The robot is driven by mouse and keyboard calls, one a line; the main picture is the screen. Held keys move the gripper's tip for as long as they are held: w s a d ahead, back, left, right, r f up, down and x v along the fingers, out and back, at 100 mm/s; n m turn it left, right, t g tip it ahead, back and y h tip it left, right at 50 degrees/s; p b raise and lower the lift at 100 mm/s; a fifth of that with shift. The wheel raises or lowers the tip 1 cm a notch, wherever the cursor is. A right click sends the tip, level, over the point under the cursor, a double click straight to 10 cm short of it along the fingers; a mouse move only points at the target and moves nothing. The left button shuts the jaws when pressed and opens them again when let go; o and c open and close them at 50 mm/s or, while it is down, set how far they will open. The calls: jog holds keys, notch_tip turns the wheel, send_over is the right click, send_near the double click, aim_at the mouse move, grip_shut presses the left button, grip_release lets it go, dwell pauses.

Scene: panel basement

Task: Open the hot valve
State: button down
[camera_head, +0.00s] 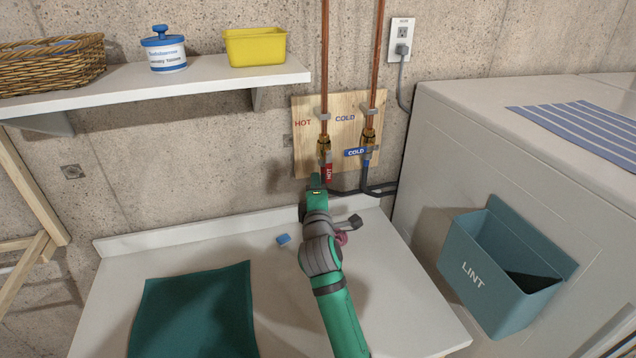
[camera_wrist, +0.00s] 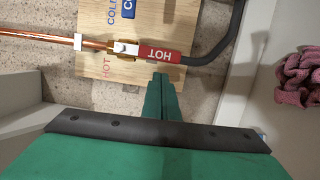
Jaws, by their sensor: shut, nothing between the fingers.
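The hot valve (camera_head: 324,146) is brass, on the left copper pipe in front of a wooden board. Its red HOT lever (camera_head: 328,172) lies in line with the pipe, pointing down; it also shows in the wrist view (camera_wrist: 161,52), reaching toward a black hose. The cold valve (camera_head: 368,137) is on the right pipe, with its blue COLD lever (camera_head: 355,153) crosswise, pointing left. My gripper (camera_head: 316,181) is shut and empty just below the red lever. In the wrist view its fingertips (camera_wrist: 160,77) are beside the lever; contact cannot be told.
A white worktop (camera_head: 385,290) bears a teal cloth (camera_head: 197,312), a blue block (camera_head: 283,239) and a pink cloth (camera_wrist: 298,78). A white shelf (camera_head: 110,85) is at upper left. A white appliance (camera_head: 440,170) with a LINT bin (camera_head: 480,275) stands right.

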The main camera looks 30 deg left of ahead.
jog(key=s+d, duration=0.3)
jog(key=s, duration=0.7)
jog(key=shift+s+d, duration=0.25)
jog(key=shift+s, duration=0.05)
